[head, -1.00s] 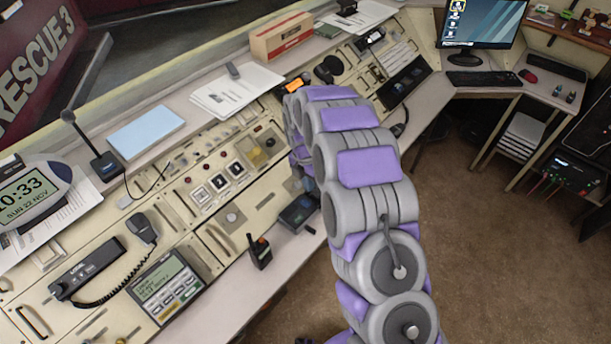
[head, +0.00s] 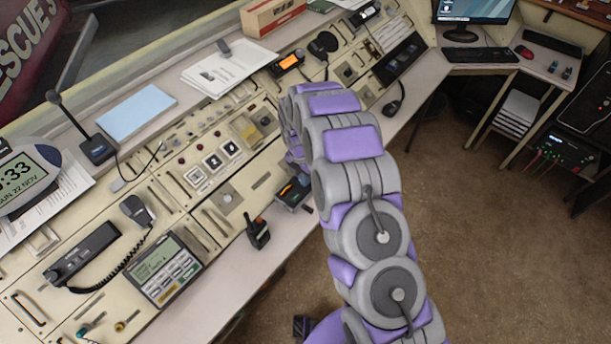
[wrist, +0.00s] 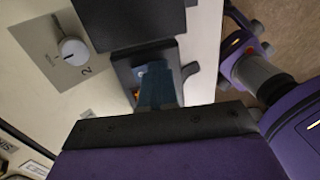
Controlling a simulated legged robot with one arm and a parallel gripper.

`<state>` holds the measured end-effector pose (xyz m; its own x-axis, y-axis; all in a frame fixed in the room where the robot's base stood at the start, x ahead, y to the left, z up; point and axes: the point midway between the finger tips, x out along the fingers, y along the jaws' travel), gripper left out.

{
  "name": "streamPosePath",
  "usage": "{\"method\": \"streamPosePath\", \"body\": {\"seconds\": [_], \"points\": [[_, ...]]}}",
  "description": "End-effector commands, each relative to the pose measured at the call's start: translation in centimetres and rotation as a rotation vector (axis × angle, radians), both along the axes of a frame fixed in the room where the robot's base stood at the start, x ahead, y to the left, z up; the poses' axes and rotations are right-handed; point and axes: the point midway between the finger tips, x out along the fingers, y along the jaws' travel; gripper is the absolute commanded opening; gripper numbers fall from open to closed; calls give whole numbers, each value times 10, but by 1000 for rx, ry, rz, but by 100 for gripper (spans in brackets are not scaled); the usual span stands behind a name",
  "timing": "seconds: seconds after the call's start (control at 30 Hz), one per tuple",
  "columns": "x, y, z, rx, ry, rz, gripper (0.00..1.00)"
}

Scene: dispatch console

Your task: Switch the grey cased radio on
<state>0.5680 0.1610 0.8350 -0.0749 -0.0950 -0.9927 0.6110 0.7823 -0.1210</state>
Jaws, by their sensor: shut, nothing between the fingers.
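Near the console's front edge in the head view, a small dark unit (head: 293,192) with a blue-grey part and an orange strip lies just below my gripper (head: 296,160). It looks like the grey cased radio, but my arm partly hides it. My gripper is shut and empty, close above this spot.
A black handheld radio (head: 257,234) stands to the left on the front ledge. A round knob (wrist: 73,51) marked 2 is beside the holder. A radio with an orange display (head: 287,63) sits farther back. A keypad unit (head: 166,268) and a corded handset (head: 135,211) are left.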

Motion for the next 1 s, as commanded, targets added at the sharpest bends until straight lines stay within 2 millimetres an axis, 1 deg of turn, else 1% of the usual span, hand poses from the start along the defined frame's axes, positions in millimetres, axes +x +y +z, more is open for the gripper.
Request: {"method": "streamPosePath", "body": {"seconds": [0.27,0.63,1.0], "points": [[1,3,-1,2,1,2,0],[8,13,2,2,1,2,0],[9,11,4,4,1,1,0]]}}
